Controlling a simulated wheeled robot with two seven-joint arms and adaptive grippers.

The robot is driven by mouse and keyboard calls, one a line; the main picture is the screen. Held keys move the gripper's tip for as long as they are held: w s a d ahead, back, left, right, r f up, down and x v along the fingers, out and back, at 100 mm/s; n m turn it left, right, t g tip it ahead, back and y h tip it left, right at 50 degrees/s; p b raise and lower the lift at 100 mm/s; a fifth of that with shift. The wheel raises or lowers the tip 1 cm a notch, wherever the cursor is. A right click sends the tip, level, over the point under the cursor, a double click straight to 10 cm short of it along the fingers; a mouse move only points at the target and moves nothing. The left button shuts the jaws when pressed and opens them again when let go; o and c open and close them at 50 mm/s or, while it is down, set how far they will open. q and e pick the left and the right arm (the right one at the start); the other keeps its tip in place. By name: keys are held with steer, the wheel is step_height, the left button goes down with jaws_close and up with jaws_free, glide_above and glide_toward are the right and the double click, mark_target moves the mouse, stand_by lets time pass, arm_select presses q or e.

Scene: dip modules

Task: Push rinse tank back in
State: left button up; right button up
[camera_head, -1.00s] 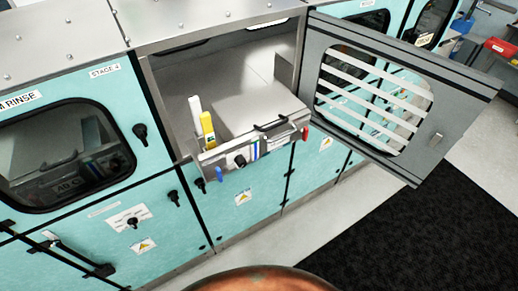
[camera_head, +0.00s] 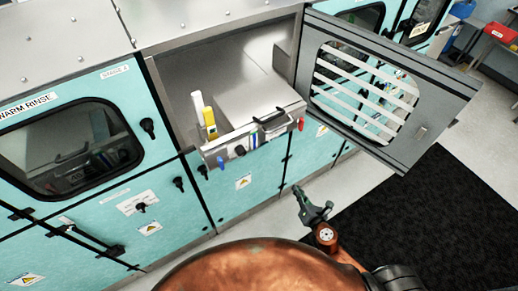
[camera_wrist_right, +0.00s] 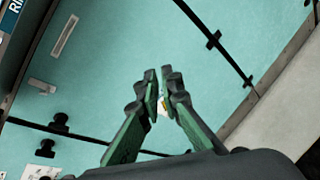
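The rinse tank (camera_head: 238,98) is a steel box in the open bay of the teal machine. Its front panel (camera_head: 268,140) sticks out past the bay's front and carries a black handle (camera_head: 272,118), with blue and red valve handles at its ends. My right gripper (camera_head: 300,190) is below and to the right of the tank, apart from it, in front of the lower teal panels. In the right wrist view its green fingers (camera_wrist_right: 159,74) are together at the tips with nothing held. My left gripper is not in view.
The slatted bay door (camera_head: 365,95) stands open to the right of the tank. A yellow and a white upright piece (camera_head: 209,122) stand at the tank's left front. A black mat (camera_head: 420,225) lies on the floor at right. Knobs stick out from the teal panels.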

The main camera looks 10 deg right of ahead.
mark_target(254, 147)
steer(key=s+a+r+n+t+y, duration=0.1)
steer(key=a+r+n, duration=0.2)
steer(key=r, duration=0.3)
steer(key=s+a+r+n+t+y+p, duration=0.1)
steer(key=a+r+n+y, duration=0.1)
steer(key=r, duration=0.5)
steer(key=s+a+r+n+t+y, duration=0.1)
steer(key=a+r+n, duration=0.3)
steer(key=a+r, duration=0.1)
steer(key=shift+s+a+r+p, duration=0.1)
steer(key=shift+a+r+p, duration=0.25)
steer(key=shift+r, duration=0.45)
jaws_close()
steer(key=p+x, duration=0.4)
steer(key=x, duration=0.8)
steer(key=shift+w+a, duration=0.15)
steer(key=shift+w, duration=0.1)
steer(key=shift+w+a+f, duration=0.1)
steer(key=shift+w+a, duration=0.15)
steer(key=shift+w, duration=0.35)
steer(key=shift+w, duration=0.1)
